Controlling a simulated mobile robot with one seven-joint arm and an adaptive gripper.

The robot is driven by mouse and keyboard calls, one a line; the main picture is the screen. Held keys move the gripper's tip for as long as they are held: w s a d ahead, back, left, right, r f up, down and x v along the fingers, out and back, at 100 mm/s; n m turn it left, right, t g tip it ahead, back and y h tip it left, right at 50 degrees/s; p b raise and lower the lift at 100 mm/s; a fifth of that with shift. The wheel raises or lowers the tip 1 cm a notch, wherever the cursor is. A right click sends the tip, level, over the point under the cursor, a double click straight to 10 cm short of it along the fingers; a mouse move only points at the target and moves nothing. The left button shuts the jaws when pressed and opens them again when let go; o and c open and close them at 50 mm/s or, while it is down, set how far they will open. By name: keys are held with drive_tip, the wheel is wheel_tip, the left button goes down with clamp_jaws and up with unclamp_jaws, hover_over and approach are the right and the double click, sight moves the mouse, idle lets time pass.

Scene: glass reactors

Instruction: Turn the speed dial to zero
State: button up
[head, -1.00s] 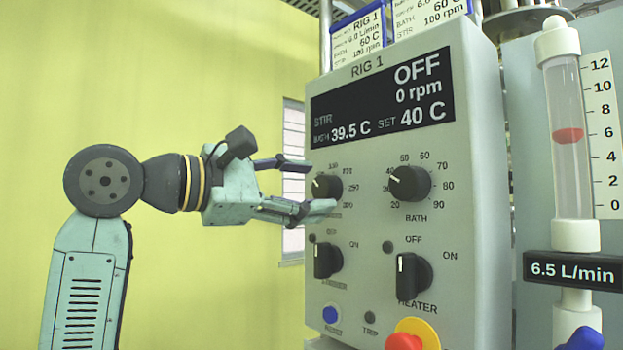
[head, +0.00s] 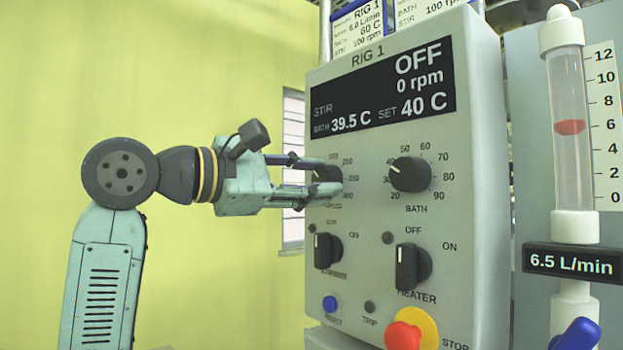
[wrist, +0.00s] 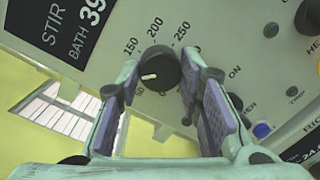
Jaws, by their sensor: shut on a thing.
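The speed dial (head: 327,174) is a small black knob at the upper left of the RIG 1 panel, under the display. In the wrist view the dial (wrist: 160,68) shows a pale pointer mark towards the left finger; the number there is hidden, with 150, 200 and 250 readable around it. My gripper (head: 312,180) has its two fingers either side of the dial and is shut on it; the fingers (wrist: 165,85) also flank it in the wrist view. The display (head: 382,92) reads OFF, 0 rpm, bath 39.5 C, set 40 C.
The BATH dial (head: 410,175) is close to the right. Two black switch knobs, the left one (head: 327,251) and the HEATER one (head: 412,267), are below. A red stop button (head: 403,335) is lower still. A flow meter tube (head: 571,130) stands right. Left of the panel is free.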

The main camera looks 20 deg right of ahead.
drive_tip(key=shift+c, duration=1.4)
drive_tip(key=shift+n, duration=0.3)
drive_tip(key=n+t+b, duration=0.1)
drive_tip(key=n+b, duration=0.1)
drive_tip(key=n, duration=0.7)
drive_tip(key=n+b, duration=0.3)
drive_tip(key=n, duration=0.6)
drive_tip(key=shift+s+f+t, duration=0.1)
drive_tip(key=shift+t, duration=0.3)
drive_tip(key=shift+n, duration=0.3)
drive_tip(key=o, duration=1.2)
drive_tip(key=shift+c, duration=0.2)
